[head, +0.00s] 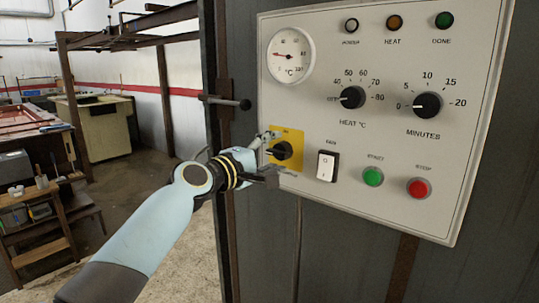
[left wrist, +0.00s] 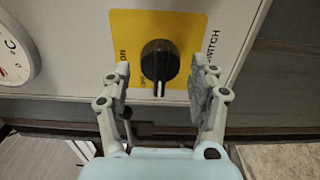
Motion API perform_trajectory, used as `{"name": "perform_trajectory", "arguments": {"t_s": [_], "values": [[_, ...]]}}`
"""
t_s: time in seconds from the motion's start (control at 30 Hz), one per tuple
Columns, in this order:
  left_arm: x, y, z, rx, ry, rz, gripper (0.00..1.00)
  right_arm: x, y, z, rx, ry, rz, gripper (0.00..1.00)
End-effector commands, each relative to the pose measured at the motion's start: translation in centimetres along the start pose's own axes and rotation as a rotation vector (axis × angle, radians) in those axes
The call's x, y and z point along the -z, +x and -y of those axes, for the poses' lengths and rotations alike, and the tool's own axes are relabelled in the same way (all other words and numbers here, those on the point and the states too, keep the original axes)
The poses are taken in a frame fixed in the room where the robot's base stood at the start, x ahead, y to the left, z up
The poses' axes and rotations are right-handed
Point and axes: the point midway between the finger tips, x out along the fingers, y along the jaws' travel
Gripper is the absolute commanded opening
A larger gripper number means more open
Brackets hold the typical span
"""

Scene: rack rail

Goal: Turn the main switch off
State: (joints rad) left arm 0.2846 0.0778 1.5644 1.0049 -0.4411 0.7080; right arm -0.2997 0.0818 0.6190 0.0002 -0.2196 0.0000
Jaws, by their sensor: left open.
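The main switch is a black rotary knob (head: 282,151) on a yellow plate (head: 297,138) at the lower left of the control panel. In the left wrist view the knob (left wrist: 159,60) sits between my fingers, and its narrow handle points down in the picture. My left gripper (head: 271,155) is open at the switch, with one finger (left wrist: 122,72) and the other (left wrist: 198,65) on either side, apart from the knob. My right gripper is out of view.
The panel (head: 392,160) also carries a white rocker switch (head: 326,165), green (head: 373,177) and red (head: 419,188) buttons, two dials and a gauge (head: 290,55). A black-tipped handle (head: 243,104) sticks out left of the panel, above my left gripper.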

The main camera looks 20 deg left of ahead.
Motion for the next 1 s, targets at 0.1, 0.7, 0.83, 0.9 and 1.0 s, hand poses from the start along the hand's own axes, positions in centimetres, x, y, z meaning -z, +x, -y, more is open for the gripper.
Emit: {"name": "perform_trajectory", "arguments": {"t_s": [0.1, 0.7, 0.83, 0.9, 1.0], "values": [[0.1, -0.8, 0.2, 0.002, 0.001, -0.001, 0.60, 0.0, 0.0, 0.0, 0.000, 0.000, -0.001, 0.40], [0.1, -11.5, 0.1, 0.001, 0.001, -0.001, 0.60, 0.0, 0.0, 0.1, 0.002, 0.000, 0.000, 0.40], [0.0, -12.0, 0.0, 0.000, 0.001, 0.000, 0.60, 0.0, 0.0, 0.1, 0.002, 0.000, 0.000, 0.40], [0.0, -12.0, 0.0, 0.000, 0.000, 0.000, 0.60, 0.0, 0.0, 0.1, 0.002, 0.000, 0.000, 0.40], [0.0, -12.0, 0.0, 0.000, 0.000, 0.000, 0.60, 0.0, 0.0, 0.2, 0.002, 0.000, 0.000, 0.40]]}}
